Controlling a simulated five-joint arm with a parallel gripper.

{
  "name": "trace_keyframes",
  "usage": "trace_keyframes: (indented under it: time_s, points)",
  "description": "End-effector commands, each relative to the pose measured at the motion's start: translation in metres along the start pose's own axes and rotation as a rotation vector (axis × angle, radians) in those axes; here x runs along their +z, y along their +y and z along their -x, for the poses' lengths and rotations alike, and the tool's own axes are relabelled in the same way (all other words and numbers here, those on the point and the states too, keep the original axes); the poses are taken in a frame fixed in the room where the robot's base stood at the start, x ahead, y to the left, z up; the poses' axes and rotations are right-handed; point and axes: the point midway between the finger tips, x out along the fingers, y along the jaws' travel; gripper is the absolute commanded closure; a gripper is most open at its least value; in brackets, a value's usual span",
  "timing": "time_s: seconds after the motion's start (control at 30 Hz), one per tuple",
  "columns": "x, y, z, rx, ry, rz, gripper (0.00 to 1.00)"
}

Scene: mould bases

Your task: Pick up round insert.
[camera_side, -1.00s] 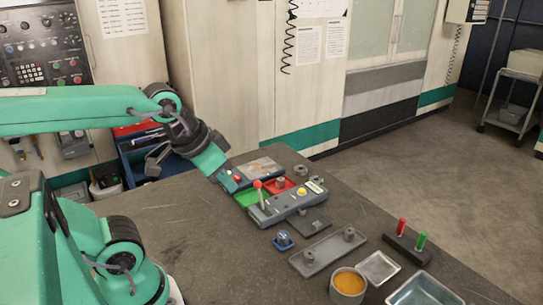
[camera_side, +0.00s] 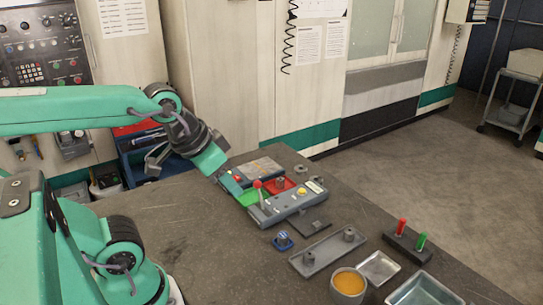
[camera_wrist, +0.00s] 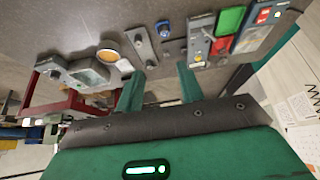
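Several small round grey pieces could be the round insert; I cannot tell which it is. One round piece (camera_side: 309,257) and another (camera_side: 349,234) stand on a long grey plate (camera_side: 328,248). My gripper (camera_side: 218,168) is above the far left end of the work area, away from the plate. In the wrist view its two green fingers (camera_wrist: 158,88) are apart with nothing between them. The grey plate shows beyond them (camera_wrist: 146,45).
A control box (camera_side: 288,203) with a red-knobbed lever stands beside the green pad (camera_side: 250,197) and red pad (camera_side: 283,186). A blue-topped piece (camera_side: 283,240), an orange-filled cup (camera_side: 348,285), metal trays (camera_side: 379,267) and a red-and-green peg block (camera_side: 408,243) are nearby. The left tabletop is clear.

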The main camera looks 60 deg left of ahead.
Motion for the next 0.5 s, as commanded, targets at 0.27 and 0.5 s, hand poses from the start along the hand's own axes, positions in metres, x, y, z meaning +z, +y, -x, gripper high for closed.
trace_keyframes:
  time_s: [0.27, 0.5]
  points:
    - [-0.005, -0.001, 0.000, -0.003, -0.006, -0.006, 0.62]
    - [-0.029, -0.009, -0.003, -0.014, -0.043, -0.042, 0.62]
